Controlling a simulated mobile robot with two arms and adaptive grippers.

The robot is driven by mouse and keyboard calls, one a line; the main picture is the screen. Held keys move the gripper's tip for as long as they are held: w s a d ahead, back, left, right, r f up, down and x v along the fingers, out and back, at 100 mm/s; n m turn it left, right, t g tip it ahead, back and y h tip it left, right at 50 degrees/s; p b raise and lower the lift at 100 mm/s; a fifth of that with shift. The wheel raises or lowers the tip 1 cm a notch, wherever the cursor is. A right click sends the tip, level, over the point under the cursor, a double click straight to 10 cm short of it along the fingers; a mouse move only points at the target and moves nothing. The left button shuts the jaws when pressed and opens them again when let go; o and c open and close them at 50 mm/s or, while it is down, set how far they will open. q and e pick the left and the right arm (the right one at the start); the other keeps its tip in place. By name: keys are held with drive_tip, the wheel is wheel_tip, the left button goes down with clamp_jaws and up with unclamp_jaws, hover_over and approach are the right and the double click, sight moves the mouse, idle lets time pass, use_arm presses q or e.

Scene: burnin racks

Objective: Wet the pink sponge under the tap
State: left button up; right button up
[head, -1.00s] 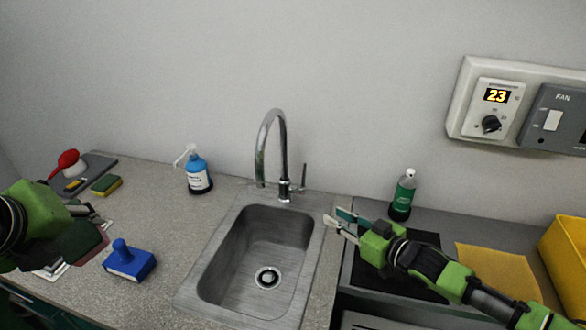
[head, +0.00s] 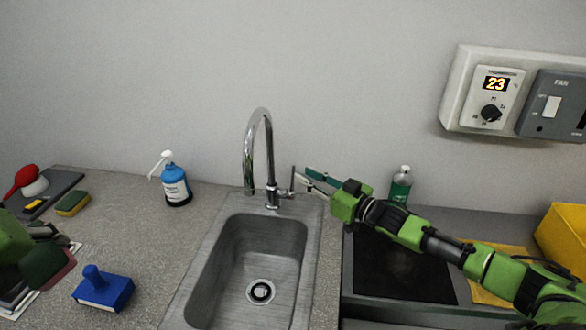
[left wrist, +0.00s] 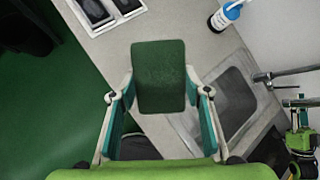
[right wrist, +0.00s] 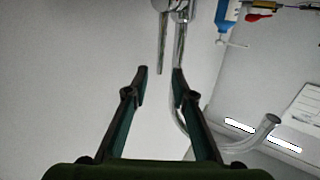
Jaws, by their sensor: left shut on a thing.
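The sponge (head: 50,263) is at the lower left of the head view, with a dark green face and a dull pink edge. My left gripper (left wrist: 160,92) is shut on it over the counter, left of the sink (head: 212,270). The left wrist view shows only the sponge's green face (left wrist: 158,75). The chrome tap (head: 268,145) arches over the sink's back edge, its lever (head: 292,178) upright on the right; no water shows. My right gripper (head: 303,175) is open and empty close to the lever, which appears between its fingertips in the right wrist view (right wrist: 163,45).
A blue soap bottle (head: 174,186) stands left of the tap. A blue stamp-like block (head: 104,292) and a yellow-green sponge (head: 72,203) lie on the counter. A green bottle (head: 400,187) stands behind my right arm. A yellow bin (head: 565,240) is at far right.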

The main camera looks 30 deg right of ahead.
hover_over(294, 190)
drive_tip(key=shift+w+p, duration=0.1)
drive_tip(key=shift+p, duration=0.25)
clamp_jaws()
